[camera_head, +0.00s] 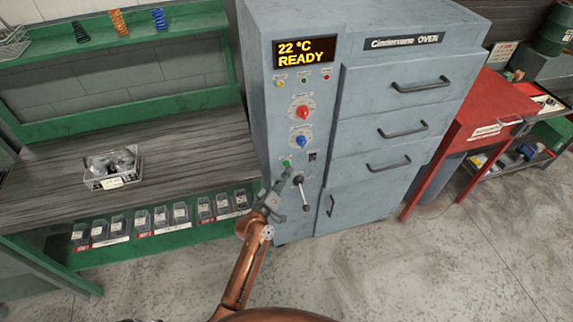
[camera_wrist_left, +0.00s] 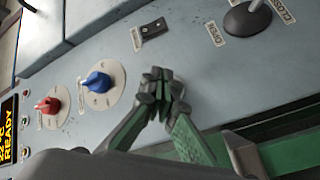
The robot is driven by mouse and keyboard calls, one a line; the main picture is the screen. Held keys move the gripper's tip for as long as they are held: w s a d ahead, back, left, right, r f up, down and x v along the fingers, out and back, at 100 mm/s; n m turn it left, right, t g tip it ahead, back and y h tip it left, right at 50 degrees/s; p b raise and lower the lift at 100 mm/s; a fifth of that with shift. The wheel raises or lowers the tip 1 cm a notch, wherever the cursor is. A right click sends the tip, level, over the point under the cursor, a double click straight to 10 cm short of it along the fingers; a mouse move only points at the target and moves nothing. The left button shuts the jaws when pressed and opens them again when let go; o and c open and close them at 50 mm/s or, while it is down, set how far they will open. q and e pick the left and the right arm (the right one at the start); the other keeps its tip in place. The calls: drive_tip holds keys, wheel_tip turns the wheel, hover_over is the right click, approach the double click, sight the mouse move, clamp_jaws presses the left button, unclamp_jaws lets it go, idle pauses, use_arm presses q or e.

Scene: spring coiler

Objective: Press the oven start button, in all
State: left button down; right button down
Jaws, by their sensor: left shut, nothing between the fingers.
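The oven (camera_head: 385,160) is a blue-grey cabinet whose display reads 22 °C READY. A small green button (camera_head: 287,162) sits low on its control panel, left of a black switch. My left gripper (camera_head: 282,178) is shut and empty, with its tips just below the green button in the head view. I cannot tell if they touch it. In the left wrist view, the closed fingertips (camera_wrist_left: 161,83) are in front of the panel, and the green button is hidden. My right gripper is not in view.
A red knob (camera_head: 303,113), a blue knob (camera_head: 302,142) and a lever (camera_head: 301,190) stick out near the fingers. A workbench (camera_head: 45,190) with a wire basket (camera_head: 112,168) stands at left. A red table (camera_head: 490,110) stands at right.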

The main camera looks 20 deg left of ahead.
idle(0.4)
use_arm(q)
drive_tip(key=shift+w+a, duration=0.1)
drive_tip(key=shift+w+a, duration=0.15)
drive_tip(key=shift+w, duration=0.1)
drive_tip(key=shift+w+a, duration=0.1)
drive_tip(key=shift+w, duration=0.05)
idle(0.6)
drive_tip(key=shift+w+a, duration=0.1)
drive_tip(key=shift+w, duration=0.05)
idle(0.7)
drive_tip(key=shift+s+d+p, duration=0.45)
drive_tip(key=shift+s, duration=0.25)
